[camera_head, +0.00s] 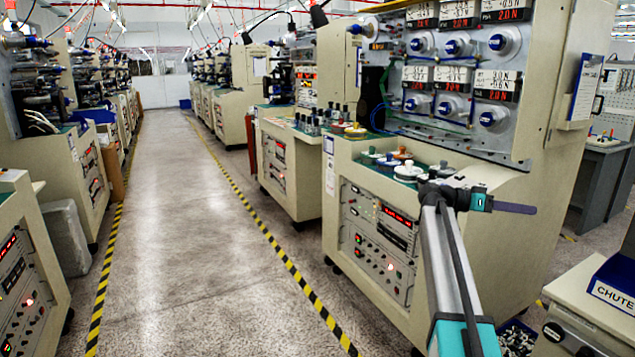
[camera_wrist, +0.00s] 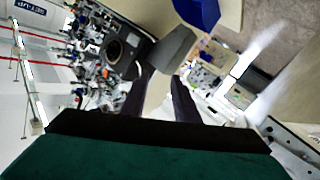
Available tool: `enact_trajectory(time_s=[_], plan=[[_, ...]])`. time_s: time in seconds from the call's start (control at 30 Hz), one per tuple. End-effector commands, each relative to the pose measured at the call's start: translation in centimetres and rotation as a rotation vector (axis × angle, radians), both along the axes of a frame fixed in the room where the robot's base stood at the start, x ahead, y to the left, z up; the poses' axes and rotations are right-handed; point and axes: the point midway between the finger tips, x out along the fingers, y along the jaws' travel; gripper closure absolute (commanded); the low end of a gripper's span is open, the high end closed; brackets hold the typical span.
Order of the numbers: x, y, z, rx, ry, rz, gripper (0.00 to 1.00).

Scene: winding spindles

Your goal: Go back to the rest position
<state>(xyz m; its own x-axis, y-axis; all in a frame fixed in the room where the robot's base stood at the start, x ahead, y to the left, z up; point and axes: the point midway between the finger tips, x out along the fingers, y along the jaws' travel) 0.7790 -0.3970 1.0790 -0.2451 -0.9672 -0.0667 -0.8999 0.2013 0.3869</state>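My gripper (camera_head: 533,209) points to the right in the head view, at the end of my arm, which rises from the bottom edge. Its dark fingers overlap the beige front of the right-hand winding machine (camera_head: 470,240); I cannot tell how far it is from the machine. The head view shows the fingers side-on. In the wrist view, the two dark fingers of my gripper (camera_wrist: 162,76) stand apart with a gap between them. Nothing is held between them.
Several spindles (camera_head: 408,172) stand on the machine's green-topped ledge (camera_head: 365,160), left of my gripper. Blue-hubbed spools (camera_head: 492,118) line the panel above. A box marked CHUTE (camera_head: 612,292) is at the lower right. The aisle floor (camera_head: 185,240) between yellow-black lines is clear.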

Motion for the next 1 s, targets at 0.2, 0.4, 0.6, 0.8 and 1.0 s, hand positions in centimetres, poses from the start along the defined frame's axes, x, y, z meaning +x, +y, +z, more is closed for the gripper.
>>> enact_trajectory(time_s=[0.2,0.4,0.6,0.8,1.0], plan=[[0.3,2.0,-8.9,0.084,0.092,0.046,0.72],[-0.3,3.9,-16.9,0.169,0.182,0.084,0.72],[-1.7,6.1,-24.7,0.264,0.275,0.123,0.72],[-4.1,8.4,-32.4,0.364,0.375,0.16,0.72],[-7.4,10.9,-39.6,0.472,0.475,0.195,0.72]])
